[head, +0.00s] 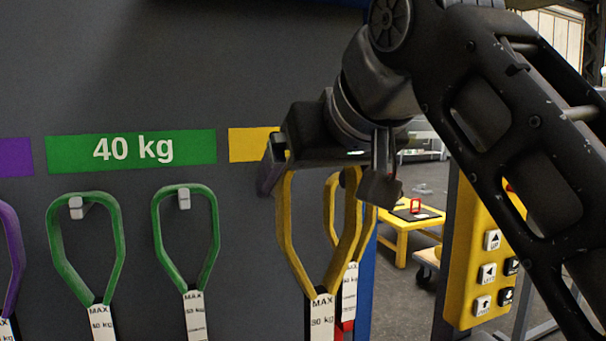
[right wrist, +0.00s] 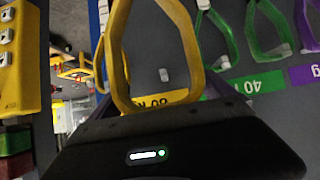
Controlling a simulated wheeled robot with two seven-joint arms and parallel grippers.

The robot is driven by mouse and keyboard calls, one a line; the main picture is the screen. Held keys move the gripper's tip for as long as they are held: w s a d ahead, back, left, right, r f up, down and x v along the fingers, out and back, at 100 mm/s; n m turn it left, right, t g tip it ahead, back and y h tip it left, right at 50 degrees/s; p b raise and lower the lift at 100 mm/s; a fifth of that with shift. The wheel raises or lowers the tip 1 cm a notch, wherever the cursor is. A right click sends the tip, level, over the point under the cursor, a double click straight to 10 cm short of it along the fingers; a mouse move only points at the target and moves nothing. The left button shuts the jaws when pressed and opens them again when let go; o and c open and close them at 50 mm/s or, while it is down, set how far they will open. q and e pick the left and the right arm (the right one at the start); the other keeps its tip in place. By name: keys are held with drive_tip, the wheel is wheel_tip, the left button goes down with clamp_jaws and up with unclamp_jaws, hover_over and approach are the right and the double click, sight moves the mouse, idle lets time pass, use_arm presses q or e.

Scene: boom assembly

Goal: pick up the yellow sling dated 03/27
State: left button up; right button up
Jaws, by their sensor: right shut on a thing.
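A yellow sling (head: 284,224) with a white tag (head: 321,312) reading MAX 80 kg hangs from my right gripper (head: 325,166), which is shut on the top of its loop. The held yellow sling also fills the middle of the right wrist view (right wrist: 123,50). A second yellow sling (head: 331,200) hangs behind it, partly hidden, with its own white tag (head: 349,290). I cannot read a date on either tag. In the right wrist view a pale hook (right wrist: 164,74) shows bare through the held loop. My left gripper is not in view.
Green slings (head: 62,252) hang on the grey board under a green 40 kg label (head: 131,151). A purple sling (head: 14,262) is at the left edge. A yellow button pendant (head: 472,250) is at right. A yellow table (head: 404,230) stands beyond.

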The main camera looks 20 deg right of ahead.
drive_tip(key=shift+s+r, duration=0.25)
drive_tip(key=shift+s, duration=0.7)
